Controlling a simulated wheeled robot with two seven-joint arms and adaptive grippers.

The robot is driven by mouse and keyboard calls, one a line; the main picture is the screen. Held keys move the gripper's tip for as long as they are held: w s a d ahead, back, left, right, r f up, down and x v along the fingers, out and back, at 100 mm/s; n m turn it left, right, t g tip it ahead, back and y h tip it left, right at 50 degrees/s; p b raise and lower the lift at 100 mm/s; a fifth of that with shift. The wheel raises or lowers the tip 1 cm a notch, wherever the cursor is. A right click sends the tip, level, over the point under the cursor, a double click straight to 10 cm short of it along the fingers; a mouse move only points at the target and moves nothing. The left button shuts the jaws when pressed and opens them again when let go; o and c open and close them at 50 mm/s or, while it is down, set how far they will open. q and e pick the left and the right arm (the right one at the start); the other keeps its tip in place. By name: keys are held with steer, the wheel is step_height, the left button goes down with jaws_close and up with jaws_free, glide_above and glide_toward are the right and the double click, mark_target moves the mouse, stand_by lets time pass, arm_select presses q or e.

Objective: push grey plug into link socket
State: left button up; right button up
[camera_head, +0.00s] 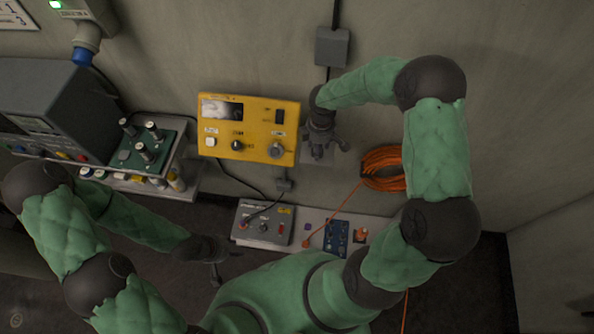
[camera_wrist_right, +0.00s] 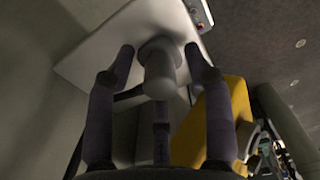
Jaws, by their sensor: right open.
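My right gripper (camera_head: 325,148) points downward in front of the wall, just right of the yellow panel. In the right wrist view its fingers (camera_wrist_right: 160,75) are spread open around a grey cylindrical part (camera_wrist_right: 159,72), which looks like the grey plug. I see gaps between this part and the side fingers. A pale flat plate (camera_wrist_right: 95,60) lies behind the part; whether the part is seated in it I cannot tell. The head view hides the part behind the gripper. I cannot pick out the link socket surely. My left gripper (camera_head: 216,273) is low at the left; its fingers are unclear.
The yellow panel (camera_head: 225,140) hangs close beside my right gripper. Below are a grey control box (camera_head: 250,228), a blue board (camera_head: 336,238) and a coiled orange cable (camera_head: 380,165). A grey wall box (camera_head: 332,46) with a cable is above. A green board (camera_head: 150,152) stands left.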

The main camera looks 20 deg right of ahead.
stand_by(0.9)
jaws_close()
steer(key=shift+r, duration=0.15)
steer(key=shift+r+p, duration=2.1)
steer(key=shift+r, duration=0.75)
steer(key=s+a+r+n+t+h, duration=0.2)
steer(key=a+n+t+h, duration=0.15)
steer(key=a+n, duration=0.55)
steer(key=s+a+r+n+t+h, duration=0.25)
steer(key=a+n+t, duration=0.25)
steer(key=a+n, duration=0.4)
steer(key=shift+y, duration=0.5)
steer(key=shift+s+f+x, duration=0.1)
steer(key=shift+f+x, duration=0.05)
steer(key=shift+x, duration=1.45)
steer(key=shift+s+f+x, duration=0.15)
steer(key=shift+x, duration=1.45)
